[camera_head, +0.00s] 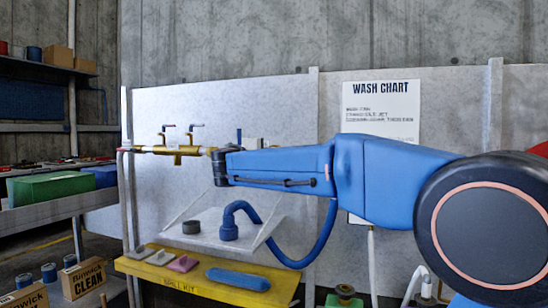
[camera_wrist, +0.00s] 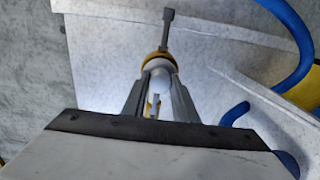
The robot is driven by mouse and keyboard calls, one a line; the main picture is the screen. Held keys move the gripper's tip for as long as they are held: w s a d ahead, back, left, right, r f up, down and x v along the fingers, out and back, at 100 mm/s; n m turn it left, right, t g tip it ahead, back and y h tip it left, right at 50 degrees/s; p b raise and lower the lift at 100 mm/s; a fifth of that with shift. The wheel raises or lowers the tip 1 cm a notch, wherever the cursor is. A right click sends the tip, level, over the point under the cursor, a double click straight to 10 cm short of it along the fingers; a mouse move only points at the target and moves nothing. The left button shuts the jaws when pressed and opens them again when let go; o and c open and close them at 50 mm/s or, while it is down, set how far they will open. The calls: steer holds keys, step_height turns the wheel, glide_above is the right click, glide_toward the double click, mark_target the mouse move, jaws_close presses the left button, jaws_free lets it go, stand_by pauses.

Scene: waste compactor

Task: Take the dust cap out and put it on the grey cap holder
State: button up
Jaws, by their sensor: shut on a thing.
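In the wrist view my gripper (camera_wrist: 157,88) has its two fingers closed around a pale, rounded piece, which I take to be the dust cap (camera_wrist: 157,68). A yellow-brass fitting (camera_wrist: 154,55) shows right behind it; I cannot tell whether the cap is still seated there. In the head view my gripper (camera_head: 212,153) is at the right end of the brass pipe (camera_head: 178,151), and the cap is mostly hidden. A dark grey round piece (camera_head: 191,227), likely the grey cap holder, stands on the pale sink ledge below.
A blue hose (camera_head: 318,250) ends in a blue coupling (camera_head: 229,232) on the ledge, right of the grey piece. A yellow shelf (camera_head: 150,270) in front holds a pink block (camera_head: 182,264) and a blue roll (camera_head: 238,279). Two tap levers (camera_head: 190,131) rise above the pipe.

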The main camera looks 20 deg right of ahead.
steer(key=v, duration=0.6)
stand_by(1.4)
steer(key=shift+s+a, duration=0.1)
steer(key=shift+s, duration=0.05)
stand_by(1.4)
